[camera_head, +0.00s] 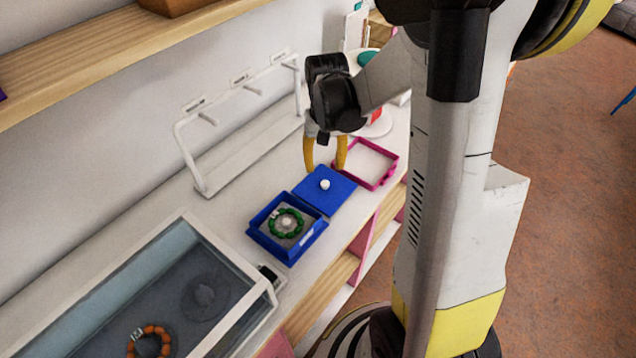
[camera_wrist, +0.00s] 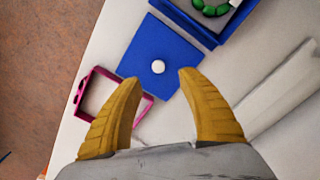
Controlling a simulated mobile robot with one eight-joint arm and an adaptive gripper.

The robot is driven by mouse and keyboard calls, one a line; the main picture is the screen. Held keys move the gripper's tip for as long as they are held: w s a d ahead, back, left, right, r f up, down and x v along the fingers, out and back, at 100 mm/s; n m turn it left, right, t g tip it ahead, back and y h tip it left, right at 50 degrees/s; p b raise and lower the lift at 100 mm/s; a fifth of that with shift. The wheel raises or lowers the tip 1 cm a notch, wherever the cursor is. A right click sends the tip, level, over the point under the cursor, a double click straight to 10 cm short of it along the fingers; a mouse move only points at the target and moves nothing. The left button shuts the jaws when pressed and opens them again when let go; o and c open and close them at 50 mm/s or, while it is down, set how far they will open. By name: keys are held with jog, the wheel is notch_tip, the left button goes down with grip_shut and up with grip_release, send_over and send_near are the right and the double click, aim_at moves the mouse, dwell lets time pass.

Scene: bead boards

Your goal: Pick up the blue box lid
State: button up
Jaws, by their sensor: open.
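The blue box lid (camera_head: 331,196) is a flat square with a white round knob (camera_head: 325,184) in its middle. It lies on the white counter, against or very near the open blue box (camera_head: 266,239), which holds a green bead bracelet (camera_head: 286,222). In the wrist view the lid (camera_wrist: 148,49) and its knob (camera_wrist: 158,67) lie just beyond my fingertips. My gripper (camera_head: 325,168) is open and empty above the counter, close to the lid's far edge. In the wrist view the yellow fingers of my gripper (camera_wrist: 161,76) are spread apart, with the knob between their tips in the picture.
A pink open tray (camera_head: 383,182) sits beside the lid and also shows in the wrist view (camera_wrist: 148,104). A white rack (camera_head: 198,182) stands behind the lid. A glass-sided case (camera_head: 262,300) with an orange bracelet is at the lower left. A wooden shelf (camera_head: 60,83) hangs above.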

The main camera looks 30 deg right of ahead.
aim_at(325, 183)
notch_tip(325, 183, down, 8)
jog(key=b, duration=0.2)
jog(key=shift+s+b, duration=0.1)
jog(key=shift+b, duration=0.25)
grip_shut()
